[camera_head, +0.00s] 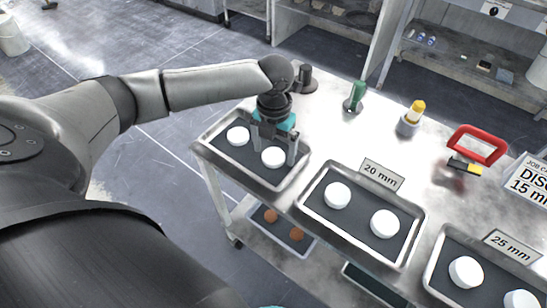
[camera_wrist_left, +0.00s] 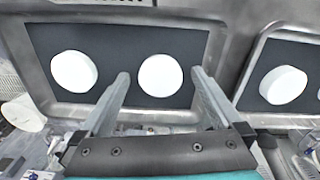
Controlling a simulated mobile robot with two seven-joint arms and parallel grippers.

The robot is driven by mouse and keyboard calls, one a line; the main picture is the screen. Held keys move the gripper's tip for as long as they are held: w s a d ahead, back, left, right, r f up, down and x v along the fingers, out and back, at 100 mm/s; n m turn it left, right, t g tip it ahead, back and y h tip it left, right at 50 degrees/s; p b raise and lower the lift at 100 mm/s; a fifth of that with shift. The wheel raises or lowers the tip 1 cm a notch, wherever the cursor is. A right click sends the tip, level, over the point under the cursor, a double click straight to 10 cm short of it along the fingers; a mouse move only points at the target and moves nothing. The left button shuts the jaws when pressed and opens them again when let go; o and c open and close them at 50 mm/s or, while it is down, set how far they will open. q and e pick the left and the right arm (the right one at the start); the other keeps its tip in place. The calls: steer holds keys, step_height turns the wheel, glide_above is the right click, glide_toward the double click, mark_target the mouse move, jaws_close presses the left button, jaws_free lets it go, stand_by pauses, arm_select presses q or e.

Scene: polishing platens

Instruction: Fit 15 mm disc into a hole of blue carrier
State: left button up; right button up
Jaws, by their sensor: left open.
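The leftmost tray (camera_head: 209,150) holds two white discs on a dark mat; its label does not show. One disc (camera_head: 237,136) lies at the left and the other disc (camera_head: 273,157) at the right. My left gripper (camera_head: 274,150) is open over the right disc. In the left wrist view the fingertips (camera_wrist_left: 160,74) stand on either side of that disc (camera_wrist_left: 160,76), with the other disc (camera_wrist_left: 74,71) to the left. I cannot tell whether the fingers touch the disc. The blue carrier is not seen, and my right gripper is not in view.
Trays marked 20 mm (camera_head: 310,205) and 25 mm (camera_head: 432,276) hold more white discs to the right. Behind stand a green bottle (camera_head: 356,94), a yellow-topped bottle (camera_head: 416,111), a red-handled tool (camera_head: 480,144) and a job card (camera_head: 527,182). A lower shelf tray holds orange-brown discs.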

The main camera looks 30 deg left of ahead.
arm_select(q)
steer(key=shift+f, duration=0.1)
steer(key=shift+c, duration=0.4)
steer(key=c, duration=1.4)
